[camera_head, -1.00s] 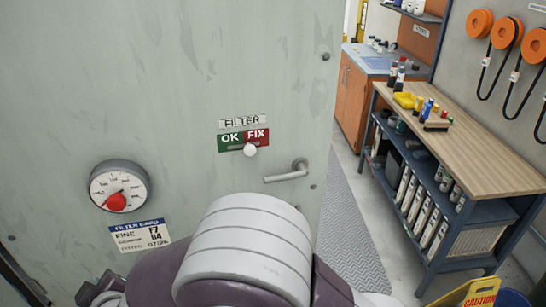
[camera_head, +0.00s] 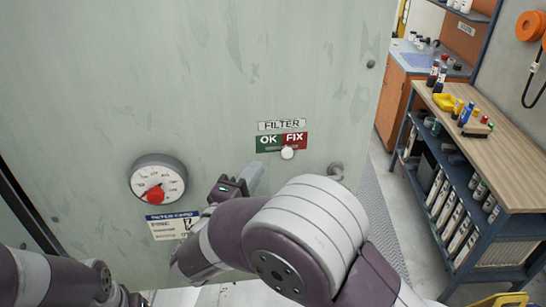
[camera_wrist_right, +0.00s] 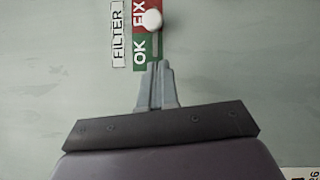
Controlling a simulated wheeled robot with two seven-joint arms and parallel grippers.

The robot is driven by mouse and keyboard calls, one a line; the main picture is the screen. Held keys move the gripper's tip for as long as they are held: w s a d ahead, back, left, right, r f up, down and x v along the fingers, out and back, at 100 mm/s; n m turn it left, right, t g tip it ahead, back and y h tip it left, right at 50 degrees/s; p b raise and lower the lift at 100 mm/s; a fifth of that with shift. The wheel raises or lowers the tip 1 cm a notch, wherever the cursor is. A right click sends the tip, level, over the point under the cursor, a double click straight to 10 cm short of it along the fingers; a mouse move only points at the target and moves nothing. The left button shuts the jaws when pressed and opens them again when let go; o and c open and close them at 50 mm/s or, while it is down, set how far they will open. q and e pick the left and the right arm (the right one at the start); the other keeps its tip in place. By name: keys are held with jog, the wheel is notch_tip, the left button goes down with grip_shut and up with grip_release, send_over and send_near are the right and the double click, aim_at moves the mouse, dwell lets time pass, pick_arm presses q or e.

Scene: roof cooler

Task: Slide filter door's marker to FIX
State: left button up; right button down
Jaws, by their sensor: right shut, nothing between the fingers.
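The filter door's marker is a round white knob (camera_head: 288,152) on a slot under the FILTER sign. It sits below the red FIX part (camera_head: 294,140), towards its left side, right of the green OK part (camera_head: 268,142). In the right wrist view the knob (camera_wrist_right: 152,20) is beside the FIX lettering. My right gripper (camera_head: 255,174) is shut and empty, below and left of the knob. In the right wrist view its fingertips (camera_wrist_right: 159,66) are by the OK end of the slot, apart from the knob; I cannot tell whether they touch the door. My left gripper is not visible.
A round gauge (camera_head: 158,181) with a red centre and a filter card (camera_head: 171,225) are on the door, left of my right arm. A workbench (camera_head: 487,145) stands further right.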

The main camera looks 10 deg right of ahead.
aim_at(289, 156)
jog(key=d, duration=0.1)
jog(key=d+p, duration=0.1)
jog(key=d, duration=0.2)
jog(key=shift+w+d+r, duration=0.15)
jog(key=shift+w+r, duration=0.2)
jog(key=shift+w, duration=0.05)
jog(key=shift+r+p, duration=0.1)
jog(key=shift+p, duration=0.25)
jog(key=shift+s+d+r+p, duration=0.15)
jog(key=shift+d+r+p, duration=0.05)
jog(key=shift+d+p, duration=0.65)
jog(key=shift+d+f, duration=0.3)
jog(key=shift+d, duration=0.05)
